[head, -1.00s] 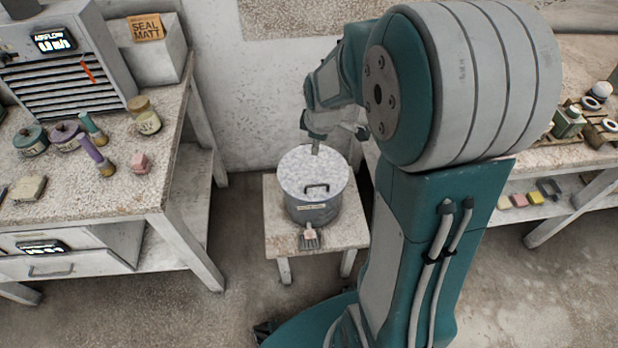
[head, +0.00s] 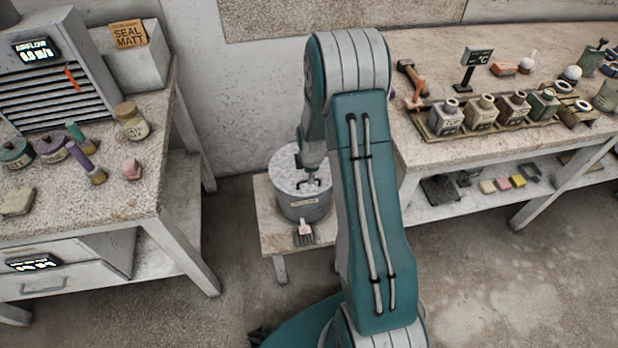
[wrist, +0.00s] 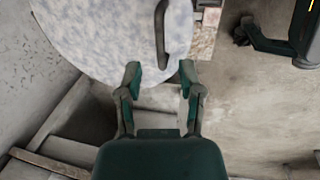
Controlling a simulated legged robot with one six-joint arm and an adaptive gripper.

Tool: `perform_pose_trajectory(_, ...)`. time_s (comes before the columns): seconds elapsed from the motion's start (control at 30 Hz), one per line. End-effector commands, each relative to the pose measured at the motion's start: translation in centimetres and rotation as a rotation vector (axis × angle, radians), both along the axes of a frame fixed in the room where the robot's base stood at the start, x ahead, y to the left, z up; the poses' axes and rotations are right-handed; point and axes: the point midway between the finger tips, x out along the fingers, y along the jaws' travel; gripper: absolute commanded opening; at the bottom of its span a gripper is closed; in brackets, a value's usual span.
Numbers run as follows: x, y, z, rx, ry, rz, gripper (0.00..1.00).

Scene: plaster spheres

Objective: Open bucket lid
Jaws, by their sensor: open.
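The grey metal bucket (head: 304,207) stands on a small stool, with its pale speckled lid (head: 284,165) on top. In the wrist view the lid (wrist: 95,35) fills the upper left, and its dark handle (wrist: 161,38) runs up from just above the space between my fingers. My gripper (head: 311,183) is over the lid in the head view, close to the handle. In the wrist view my gripper (wrist: 160,76) has its two fingers spread with nothing between them. The arm hides part of the lid and the bucket's right side in the head view.
A left bench (head: 135,190) holds jars and a drawer unit. A right bench (head: 430,150) holds a rack of bottles. Bare floor lies in front.

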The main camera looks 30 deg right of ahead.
Motion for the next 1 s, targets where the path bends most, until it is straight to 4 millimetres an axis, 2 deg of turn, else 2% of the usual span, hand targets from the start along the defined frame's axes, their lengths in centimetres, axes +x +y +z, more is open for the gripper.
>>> perform_pose_trajectory(0.03,0.1,0.0,-1.0,0.001,0.003,0.000,0.48)
perform_pose_trajectory(0.2,0.5,-0.2,-2.9,0.001,0.001,0.000,0.48)
perform_pose_trajectory(0.57,0.7,-0.3,-3.6,0.001,0.000,-0.001,0.48)
perform_pose_trajectory(0.6,0.7,-0.3,-3.6,0.001,0.000,-0.001,0.44)
perform_pose_trajectory(0.67,0.7,-0.3,-3.6,0.001,0.000,-0.001,0.17)
perform_pose_trajectory(0.7,0.7,-0.3,-3.6,0.001,0.000,-0.001,0.00)
perform_pose_trajectory(1.0,0.7,-0.2,-3.5,0.001,0.001,0.000,0.00)
